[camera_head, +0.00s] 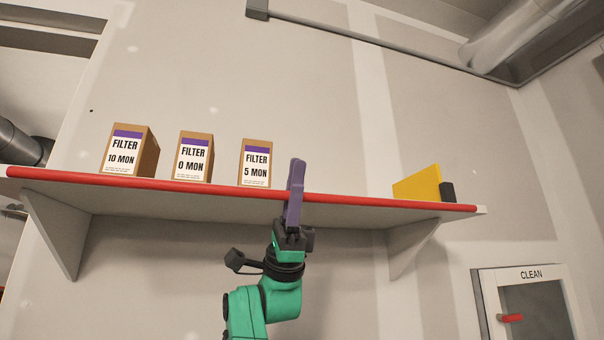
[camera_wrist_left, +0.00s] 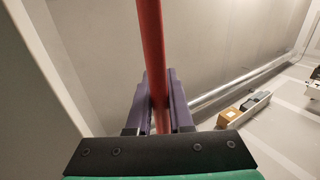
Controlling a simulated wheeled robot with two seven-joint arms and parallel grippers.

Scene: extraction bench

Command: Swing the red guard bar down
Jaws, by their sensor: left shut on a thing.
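The red guard bar (camera_head: 400,202) runs along the front edge of the shelf (camera_head: 340,212) in the head view. It also shows in the left wrist view (camera_wrist_left: 151,45), passing up between my purple fingers. My left gripper (camera_head: 297,164) reaches up from below, right of the middle box, and its fingers cross the bar. In the left wrist view the left gripper (camera_wrist_left: 159,80) is shut on the bar, one finger on each side. The fingers hide a short piece of the bar in the head view. My right gripper is not in view.
Filter boxes marked 10 MON (camera_head: 121,150), 0 MON (camera_head: 193,158) and 5 MON (camera_head: 255,164) stand on the shelf, left of my gripper. A yellow block (camera_head: 418,184) with a black piece (camera_head: 447,192) sits at right. A CLEAN cabinet (camera_head: 530,305) is lower right.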

